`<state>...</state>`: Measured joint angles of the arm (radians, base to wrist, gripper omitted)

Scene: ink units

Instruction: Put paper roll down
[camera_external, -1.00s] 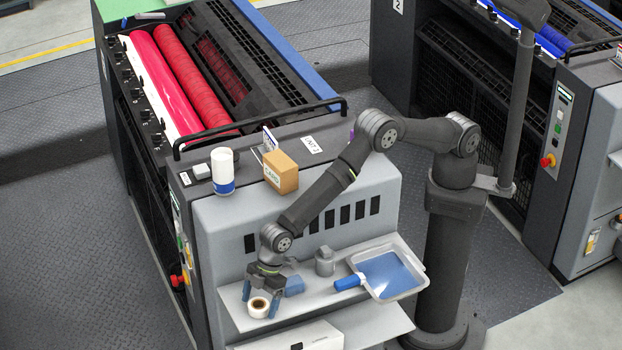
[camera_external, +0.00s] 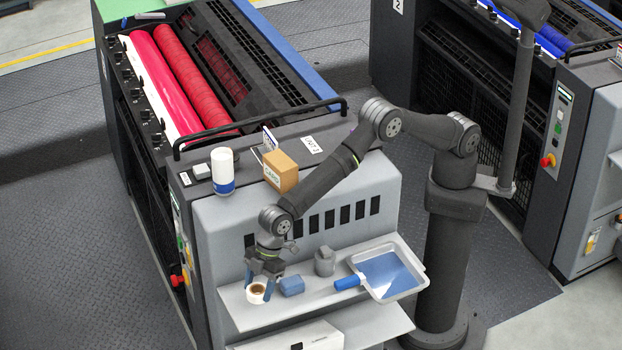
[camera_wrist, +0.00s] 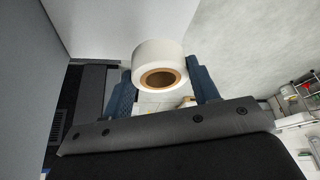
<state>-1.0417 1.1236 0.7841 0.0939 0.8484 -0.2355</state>
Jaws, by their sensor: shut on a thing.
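The white paper roll (camera_external: 256,298) with a brown core is held between the blue fingers of my gripper (camera_external: 260,287) at the left end of the grey shelf (camera_external: 320,306). In the external view the roll appears raised above the shelf, but the gap is hard to judge. In the wrist view the roll (camera_wrist: 158,51) sits between the two blue fingertips of my gripper (camera_wrist: 162,76), with its core opening facing the camera. My gripper is shut on the roll.
A blue block (camera_external: 291,286) lies on the shelf just right of the roll. A white bottle (camera_external: 223,165) and a cardboard box (camera_external: 283,174) stand above.

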